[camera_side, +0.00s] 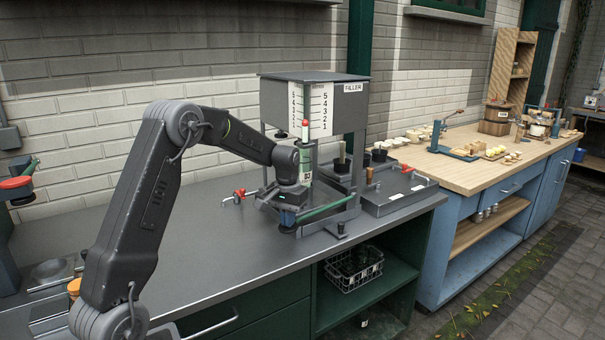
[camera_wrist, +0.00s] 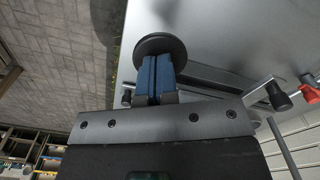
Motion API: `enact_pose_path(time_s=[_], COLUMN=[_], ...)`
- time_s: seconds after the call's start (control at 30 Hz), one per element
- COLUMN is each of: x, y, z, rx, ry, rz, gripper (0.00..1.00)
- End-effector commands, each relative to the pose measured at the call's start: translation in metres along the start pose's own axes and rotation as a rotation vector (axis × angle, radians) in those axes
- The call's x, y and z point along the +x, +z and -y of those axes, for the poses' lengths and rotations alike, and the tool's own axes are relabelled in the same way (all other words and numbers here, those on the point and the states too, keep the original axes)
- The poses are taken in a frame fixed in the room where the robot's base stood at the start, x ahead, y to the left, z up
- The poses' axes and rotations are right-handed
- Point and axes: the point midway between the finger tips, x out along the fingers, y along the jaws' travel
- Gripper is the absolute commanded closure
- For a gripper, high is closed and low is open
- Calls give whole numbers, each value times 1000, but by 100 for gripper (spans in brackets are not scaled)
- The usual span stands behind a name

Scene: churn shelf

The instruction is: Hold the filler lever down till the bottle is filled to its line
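The filler (camera_side: 272,104) is a grey box on a frame, with a numbered scale (camera_side: 321,108) on its front. A green lever (camera_side: 325,210) runs from the frame to beneath my gripper (camera_side: 288,220). My blue fingers (camera_wrist: 155,82) are together with nothing between them, pointing down. A dark round disc (camera_wrist: 160,45), seemingly the lever's end, lies at their tips in the wrist view; I cannot tell whether they touch or press it.
A red-handled valve (camera_side: 239,192) sticks out left of the filler. A grey tray (camera_side: 398,195) with small fittings stands to its right. The grey bench (camera_side: 190,265) is clear in front. A wooden-topped bench (camera_side: 465,172) with several items stands farther right.

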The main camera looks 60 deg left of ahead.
Motion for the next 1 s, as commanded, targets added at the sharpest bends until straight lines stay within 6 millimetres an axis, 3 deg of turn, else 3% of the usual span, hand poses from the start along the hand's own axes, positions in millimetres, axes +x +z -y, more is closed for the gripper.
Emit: enact_pose_path(time_s=[0.47, 1.0], x=[17, 20], y=[1, -1], z=[0, 0], rx=[0, 0], ry=[-1, -1], rz=[5, 2], gripper=[100, 100])
